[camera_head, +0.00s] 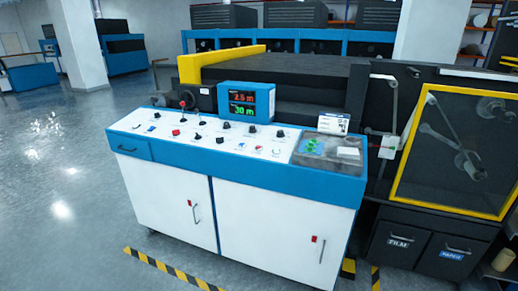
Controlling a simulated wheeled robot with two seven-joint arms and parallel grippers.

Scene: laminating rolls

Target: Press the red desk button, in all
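A white and blue control desk (165,205) stands in the middle of the head view. On the left part of its sloped white top sits a small red button (176,132), among several black knobs and switches. A lever with a red knob (183,104) stands upright behind it, near the back edge of the desk. The button is small here, and I cannot tell whether it is pressed. Neither of my grippers shows in this view.
A display (247,102) reading "2.5 m" above "30 m" rises behind the desk. A black machine with a yellow-framed guard (452,150) stands at the right. Yellow-black floor tape (165,268) runs before the desk. The floor at left is clear.

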